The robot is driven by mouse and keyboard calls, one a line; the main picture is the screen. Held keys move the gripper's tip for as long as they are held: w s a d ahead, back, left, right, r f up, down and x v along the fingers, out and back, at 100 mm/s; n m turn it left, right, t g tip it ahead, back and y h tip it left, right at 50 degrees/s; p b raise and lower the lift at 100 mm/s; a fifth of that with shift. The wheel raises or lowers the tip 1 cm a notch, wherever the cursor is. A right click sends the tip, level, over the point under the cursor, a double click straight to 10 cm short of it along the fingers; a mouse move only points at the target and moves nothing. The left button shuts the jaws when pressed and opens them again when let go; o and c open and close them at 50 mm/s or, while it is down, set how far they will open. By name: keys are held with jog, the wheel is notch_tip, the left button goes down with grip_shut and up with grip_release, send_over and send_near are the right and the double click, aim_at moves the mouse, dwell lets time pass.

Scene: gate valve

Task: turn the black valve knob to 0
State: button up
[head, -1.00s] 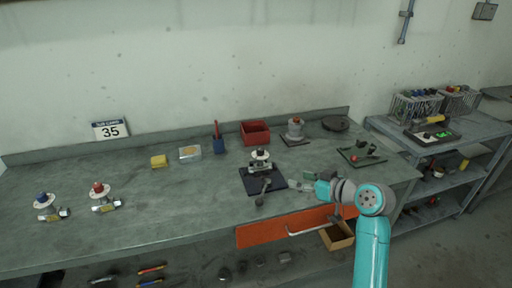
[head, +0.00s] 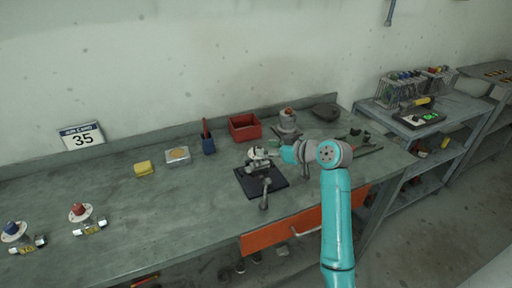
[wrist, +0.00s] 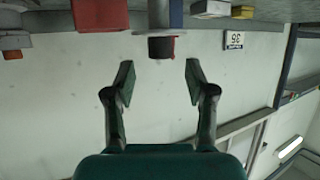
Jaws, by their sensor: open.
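Contact cannot be told, and the dial marks are too small to read.
A red-knob valve (head: 80,211) and a blue-knob valve (head: 13,230) lie at the left. The bench's left middle is clear.

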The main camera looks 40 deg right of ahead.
aim_at(257, 146)
jog(key=shift+x, duration=2.7)
jog(key=shift+c, duration=0.2)
grip_shut()
